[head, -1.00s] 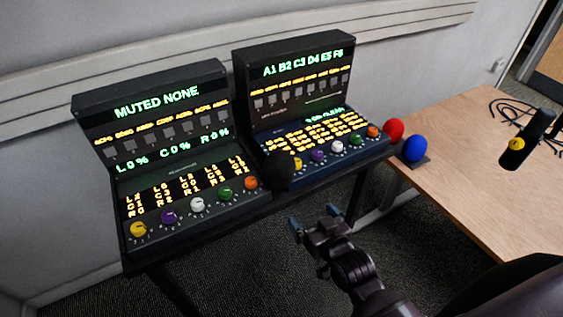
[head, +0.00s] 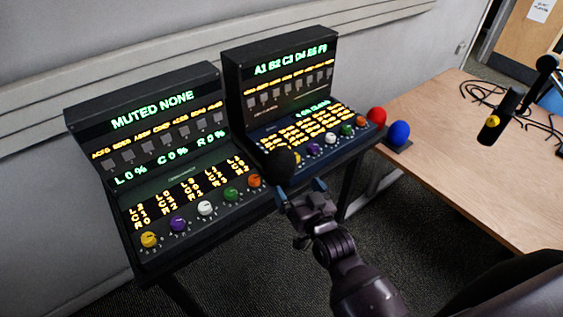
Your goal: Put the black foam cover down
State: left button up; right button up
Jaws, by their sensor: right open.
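The black foam cover (head: 280,164) is a round dark ball. It rests at the front left corner of the right console (head: 262,138), near the gap to the left console, and sits beside a yellow knob there. My right gripper (head: 301,190) is open, with blue fingertips, just below and to the right of the cover in the picture. Its jaws look empty; whether a fingertip touches the cover is unclear. My left gripper is out of view.
The left console (head: 150,140) stands beside the right one on a dark stand. A red foam ball (head: 377,116) and a blue one (head: 399,132) are at the right. A black microphone (head: 492,129) hangs over the wooden table (head: 450,170), whose near surface is clear.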

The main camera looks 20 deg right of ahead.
aim_at(286, 173)
jog(key=shift+w+a, duration=0.25)
jog(key=shift+w, duration=1.2)
jog(key=shift+w+a, duration=0.2)
jog(key=shift+w, duration=1.2)
jog(key=shift+w+a, duration=0.25)
jog(key=shift+w, duration=1.2)
jog(key=c, duration=0.9)
